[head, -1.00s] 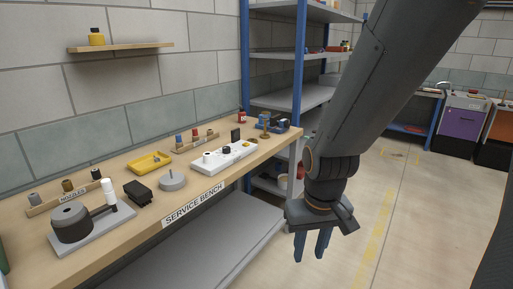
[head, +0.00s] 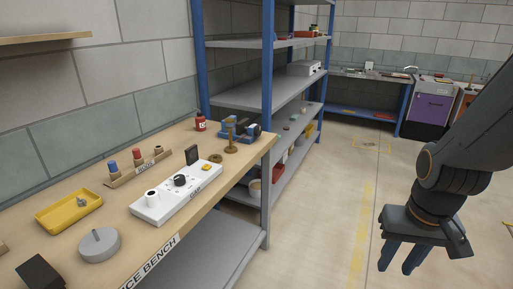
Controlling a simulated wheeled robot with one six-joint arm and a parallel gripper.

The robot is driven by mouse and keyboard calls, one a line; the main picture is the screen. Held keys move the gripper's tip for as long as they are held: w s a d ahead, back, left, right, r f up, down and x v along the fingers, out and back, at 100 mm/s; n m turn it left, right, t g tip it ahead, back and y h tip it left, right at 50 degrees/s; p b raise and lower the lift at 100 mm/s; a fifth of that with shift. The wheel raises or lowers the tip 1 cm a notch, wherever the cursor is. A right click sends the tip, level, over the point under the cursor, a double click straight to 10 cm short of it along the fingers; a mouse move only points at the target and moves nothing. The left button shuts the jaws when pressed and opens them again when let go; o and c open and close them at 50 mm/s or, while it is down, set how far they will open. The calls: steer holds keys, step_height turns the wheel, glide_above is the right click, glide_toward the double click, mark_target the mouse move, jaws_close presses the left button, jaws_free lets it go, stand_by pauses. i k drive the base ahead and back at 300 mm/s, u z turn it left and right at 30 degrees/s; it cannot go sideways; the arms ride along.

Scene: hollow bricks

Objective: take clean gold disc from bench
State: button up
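The service bench (head: 118,262) runs along the wall on the left. Near its far end lies a small, flat gold-brown ring or disc (head: 215,158), behind the white strip. A brown stand with a round top (head: 231,143) is next to it, in front of a blue vise-like tool (head: 240,129). I cannot tell from here whether the disc is clean. My gripper (head: 400,258) points down over the floor at right, well away from the bench. Its two blue fingers are apart with nothing between them.
On the bench are a white strip with knobs (head: 166,207), a yellow tray (head: 68,207), a grey round piece (head: 99,246), a rack of small bottles (head: 137,168) and a red bottle (head: 200,122). Blue-framed shelves (head: 268,75) stand beyond. The floor between is clear.

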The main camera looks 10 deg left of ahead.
mark_target(215, 159)
steer(key=z, duration=0.15)
steer(key=i, duration=0.8)
steer(key=u, duration=0.75)
steer(key=i, duration=0.9)
steer(key=u, duration=0.8)
